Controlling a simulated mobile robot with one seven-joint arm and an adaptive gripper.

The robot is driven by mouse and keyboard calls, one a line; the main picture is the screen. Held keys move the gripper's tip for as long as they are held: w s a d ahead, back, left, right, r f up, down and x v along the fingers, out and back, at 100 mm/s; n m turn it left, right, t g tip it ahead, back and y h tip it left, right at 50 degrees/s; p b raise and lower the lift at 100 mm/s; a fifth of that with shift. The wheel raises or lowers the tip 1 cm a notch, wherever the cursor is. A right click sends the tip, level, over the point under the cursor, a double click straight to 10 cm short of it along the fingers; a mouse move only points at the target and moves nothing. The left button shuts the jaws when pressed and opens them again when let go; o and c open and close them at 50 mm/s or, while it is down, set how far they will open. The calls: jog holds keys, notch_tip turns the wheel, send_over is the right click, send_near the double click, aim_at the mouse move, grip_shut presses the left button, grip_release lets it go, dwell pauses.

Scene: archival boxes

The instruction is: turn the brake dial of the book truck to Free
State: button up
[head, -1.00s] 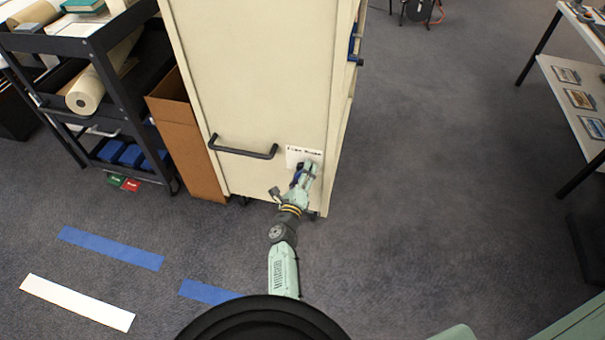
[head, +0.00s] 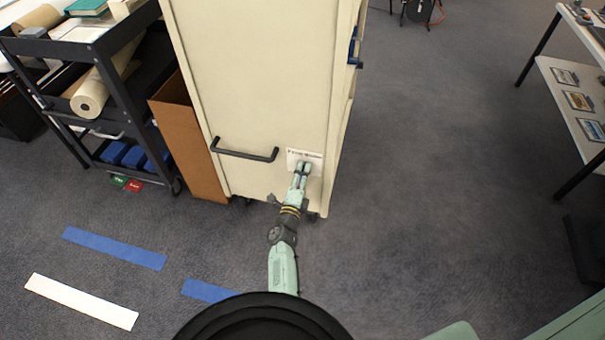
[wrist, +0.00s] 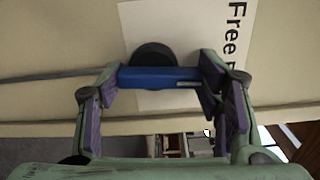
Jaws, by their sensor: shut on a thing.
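The cream book truck (head: 262,90) stands in front of me, its end panel facing me. A white label plate (head: 316,157) is low on the right of that panel. In the wrist view the label (wrist: 188,22) shows the word "Free"; the rest is cut off. The brake dial has a dark round hub and a blue bar-shaped grip (wrist: 158,77) in front of the label. My gripper (head: 303,166) is at the dial, its two fingers shut on the ends of the blue grip. In the head view my gripper hides the dial. In the wrist view the grip lies across the picture.
A black handle (head: 245,155) juts from the truck's panel, left of the dial. A brown board or box (head: 187,135) and a dark shelf cart (head: 115,90) stand to the left. Open carpet (head: 440,180) lies right, with a table (head: 575,115) beyond.

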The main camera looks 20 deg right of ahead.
jog(key=n+p, duration=0.1)
jog(key=n, duration=0.3)
jog(key=shift+w+a+r+p, duration=0.1)
jog(key=shift+w+r+p, duration=0.1)
jog(key=shift+p, duration=0.15)
jog(key=shift+f+n+p, duration=0.1)
jog(key=shift+n+p, duration=0.45)
jog(key=shift+n, duration=1.35)
jog(key=o, duration=1.2)
jog(key=shift+f, duration=0.1)
jog(key=shift+c, duration=0.2)
jog(key=shift+s+a, duration=0.1)
jog(key=v, duration=1.2)
